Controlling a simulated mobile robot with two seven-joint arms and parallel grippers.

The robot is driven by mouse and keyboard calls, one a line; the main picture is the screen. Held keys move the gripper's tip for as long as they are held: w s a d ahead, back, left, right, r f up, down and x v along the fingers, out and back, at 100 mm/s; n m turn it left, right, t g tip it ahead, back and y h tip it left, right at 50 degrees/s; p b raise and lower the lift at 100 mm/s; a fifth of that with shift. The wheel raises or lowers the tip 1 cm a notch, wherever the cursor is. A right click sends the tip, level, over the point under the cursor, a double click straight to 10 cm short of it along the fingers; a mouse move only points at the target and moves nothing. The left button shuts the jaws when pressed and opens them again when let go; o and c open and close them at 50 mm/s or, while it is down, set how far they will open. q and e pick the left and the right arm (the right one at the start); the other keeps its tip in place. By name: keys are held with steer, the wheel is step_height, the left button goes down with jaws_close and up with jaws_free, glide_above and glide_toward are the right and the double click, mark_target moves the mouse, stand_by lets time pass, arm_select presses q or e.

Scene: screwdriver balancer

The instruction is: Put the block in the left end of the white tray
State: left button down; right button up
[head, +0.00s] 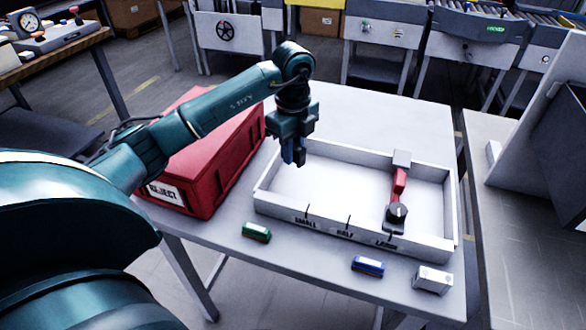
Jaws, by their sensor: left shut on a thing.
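The white tray (357,239) stands on the pale table, with the labels SMALL, HALF and LARGE along its front wall from left to right. My left gripper (294,155) points down over the left end of the tray, near its back left corner. It is shut on a small block, mostly hidden by the fingers; a dark blue patch shows at the fingertips. I cannot tell whether it touches the tray floor. My right gripper is out of view.
A red REJECT bin (215,160) stands left of the tray. Green (257,232), blue (368,266) and white (433,279) small items lie along the table's front.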

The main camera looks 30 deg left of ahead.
mark_target(293, 178)
arm_select(q)
steer(key=shift+f, duration=2.6)
steer(key=shift+f, duration=0.1)
steer(key=shift+f, duration=0.1)
steer(key=c, duration=1.3)
jaws_free()
step_height(293, 178, up, 12)
steer(key=shift+r, duration=0.25)
